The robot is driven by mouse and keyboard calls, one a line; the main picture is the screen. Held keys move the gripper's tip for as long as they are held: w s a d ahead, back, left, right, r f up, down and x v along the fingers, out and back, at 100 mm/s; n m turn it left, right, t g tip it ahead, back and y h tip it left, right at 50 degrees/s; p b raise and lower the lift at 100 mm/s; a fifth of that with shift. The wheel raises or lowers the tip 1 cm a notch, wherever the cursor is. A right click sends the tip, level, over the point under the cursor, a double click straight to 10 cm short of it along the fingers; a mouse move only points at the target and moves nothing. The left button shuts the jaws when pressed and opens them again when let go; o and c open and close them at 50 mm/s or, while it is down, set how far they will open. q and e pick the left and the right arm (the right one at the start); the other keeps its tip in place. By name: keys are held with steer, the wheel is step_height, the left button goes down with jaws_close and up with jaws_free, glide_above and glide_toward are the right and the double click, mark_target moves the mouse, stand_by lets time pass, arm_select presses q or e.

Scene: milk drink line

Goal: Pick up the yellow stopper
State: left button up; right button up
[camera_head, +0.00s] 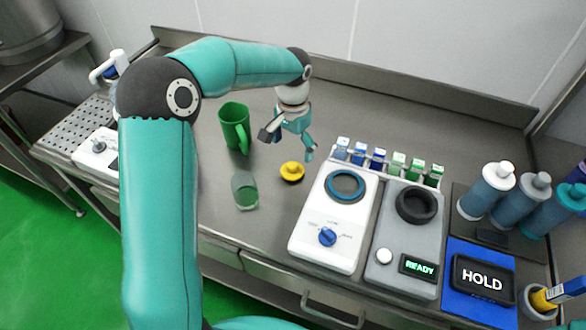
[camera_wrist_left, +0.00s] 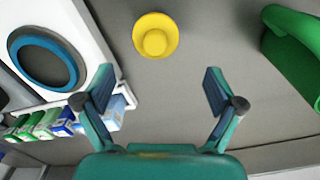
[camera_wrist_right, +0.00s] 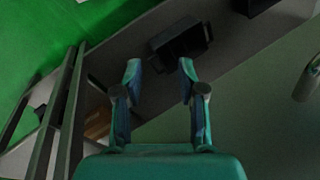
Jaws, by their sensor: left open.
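The yellow stopper (camera_head: 292,171) is a round disc with a raised knob, lying on the steel counter between the green cup and the white device. In the left wrist view the yellow stopper (camera_wrist_left: 155,36) lies beyond my fingertips, a little left of centre. My left gripper (camera_head: 287,146) is open and empty above the counter, just behind the stopper; its spread fingers (camera_wrist_left: 160,88) also show in the left wrist view. My right gripper (camera_wrist_right: 160,75) is open and empty in the right wrist view, away from the stopper. It does not show in the head view.
A green jug (camera_head: 234,126) and a clear green glass (camera_head: 244,190) stand left of the stopper. The white device (camera_head: 335,218) with a blue ring is close on its right, with a rack of small vials (camera_head: 377,158) behind.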

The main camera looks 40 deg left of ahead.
mark_target(293, 163)
arm_select(q)
steer(key=shift+s+d+f+p, duration=0.1)
steer(key=shift+f+p, duration=0.1)
steer(key=shift+f, duration=0.9)
steer(key=shift+s+d+f+p, duration=0.15)
steer(key=shift+f+p, duration=0.1)
steer(key=shift+f, duration=0.85)
steer(key=shift+s+d+f+p, duration=0.1)
steer(key=shift+f+p, duration=0.1)
steer(key=shift+f, duration=0.9)
steer(key=shift+c, duration=0.4)
steer(key=c, duration=0.9)
